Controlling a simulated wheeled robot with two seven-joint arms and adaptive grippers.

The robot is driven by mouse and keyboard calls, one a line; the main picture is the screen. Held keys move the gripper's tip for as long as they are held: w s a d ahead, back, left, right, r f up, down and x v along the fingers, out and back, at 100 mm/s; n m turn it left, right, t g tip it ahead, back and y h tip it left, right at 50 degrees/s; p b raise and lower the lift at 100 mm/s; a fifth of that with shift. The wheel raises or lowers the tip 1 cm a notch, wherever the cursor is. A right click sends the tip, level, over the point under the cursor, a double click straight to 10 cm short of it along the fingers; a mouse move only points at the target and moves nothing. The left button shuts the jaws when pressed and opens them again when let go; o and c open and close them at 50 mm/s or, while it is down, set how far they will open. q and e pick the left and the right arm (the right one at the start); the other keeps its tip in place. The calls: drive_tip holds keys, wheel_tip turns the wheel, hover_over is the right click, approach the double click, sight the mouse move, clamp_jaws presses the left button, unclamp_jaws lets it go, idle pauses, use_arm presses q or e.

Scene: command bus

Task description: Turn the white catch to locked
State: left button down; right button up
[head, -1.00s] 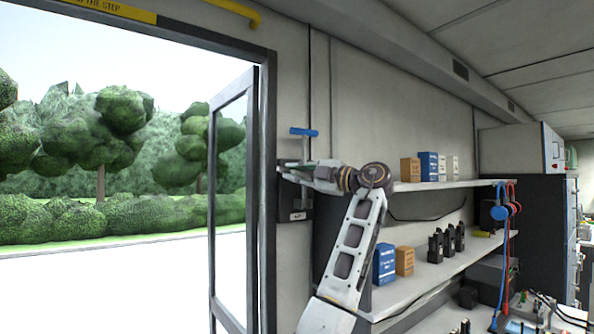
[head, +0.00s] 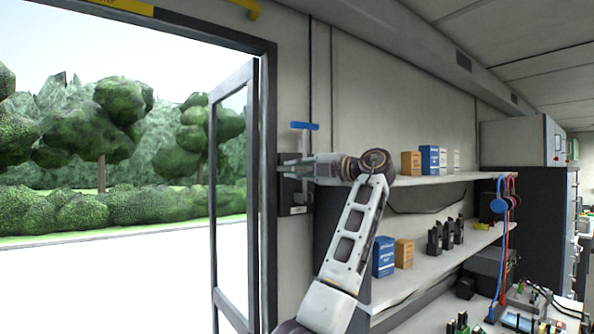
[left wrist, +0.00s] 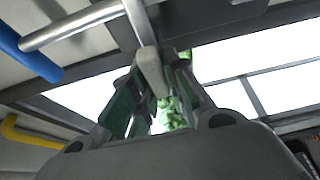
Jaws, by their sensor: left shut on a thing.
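The white catch (left wrist: 152,72) shows in the left wrist view as a pale tab on a grey shaft, between the two green-padded fingers. My left gripper (left wrist: 157,88) is shut on it. In the head view my left gripper (head: 292,171) reaches in from the right at the dark lock plate (head: 296,200) beside the door frame. There the catch is hidden or too small to make out. The blue T-handle (head: 304,126) stands just above the gripper; it also shows in the left wrist view (left wrist: 28,52) on a metal rod. My right gripper is not in view.
The glazed door (head: 213,200) stands open at the left of the lock plate. Shelves (head: 420,181) with boxes and black handsets lie right of my arm. Blue and red cables (head: 507,240) hang farther right.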

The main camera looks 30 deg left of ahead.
use_arm(q)
drive_tip(key=c, duration=1.5)
unclamp_jaws()
drive_tip(key=shift+f, duration=0.1)
drive_tip(key=shift+o, duration=0.3)
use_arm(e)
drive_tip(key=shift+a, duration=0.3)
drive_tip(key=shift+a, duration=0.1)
use_arm(q)
drive_tip(key=shift+m+b, duration=0.3)
drive_tip(key=shift+m, duration=0.3)
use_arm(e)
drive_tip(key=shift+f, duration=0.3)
